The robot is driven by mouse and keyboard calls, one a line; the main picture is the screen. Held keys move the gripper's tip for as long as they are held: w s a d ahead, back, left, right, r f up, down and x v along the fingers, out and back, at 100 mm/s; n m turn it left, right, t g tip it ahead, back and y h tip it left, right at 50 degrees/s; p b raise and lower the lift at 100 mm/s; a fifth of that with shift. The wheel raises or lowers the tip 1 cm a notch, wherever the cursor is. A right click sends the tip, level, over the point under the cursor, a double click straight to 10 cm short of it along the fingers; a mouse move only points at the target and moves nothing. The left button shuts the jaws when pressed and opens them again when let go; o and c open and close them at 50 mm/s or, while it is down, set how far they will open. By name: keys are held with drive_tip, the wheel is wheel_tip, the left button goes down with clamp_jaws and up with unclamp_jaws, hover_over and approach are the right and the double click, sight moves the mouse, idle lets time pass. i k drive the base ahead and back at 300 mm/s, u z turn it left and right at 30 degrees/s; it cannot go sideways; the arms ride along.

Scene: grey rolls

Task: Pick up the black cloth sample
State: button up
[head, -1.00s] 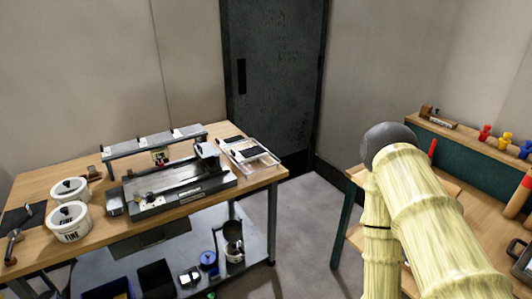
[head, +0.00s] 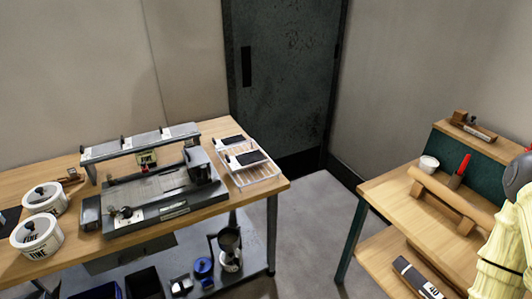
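Two flat black pieces with white parts, which may be cloth samples, lie at the right end of the left workbench in the head view. One black piece (head: 235,140) is at the back, and the other black piece (head: 250,158) lies on a white wire rack (head: 262,181). A dark flat sheet (head: 8,218) shows at the left picture edge, partly cut off. I cannot tell which of these is the named sample. My arm shows only at the right edge, and my gripper is out of the picture.
The left workbench (head: 225,207) carries a grey machine (head: 150,193) with a raised shelf and two white tubs (head: 38,238). A second workbench (head: 395,187) at right holds a wooden roller (head: 432,193) and a white cup (head: 428,164). Grey floor (head: 308,225) lies between the benches.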

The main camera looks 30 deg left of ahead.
sight(238, 162)
drive_tip(key=u, duration=0.15)
drive_tip(key=i, duration=0.65)
drive_tip(key=u, duration=1)
drive_tip(key=i, duration=0.55)
drive_tip(key=u, duration=0.6)
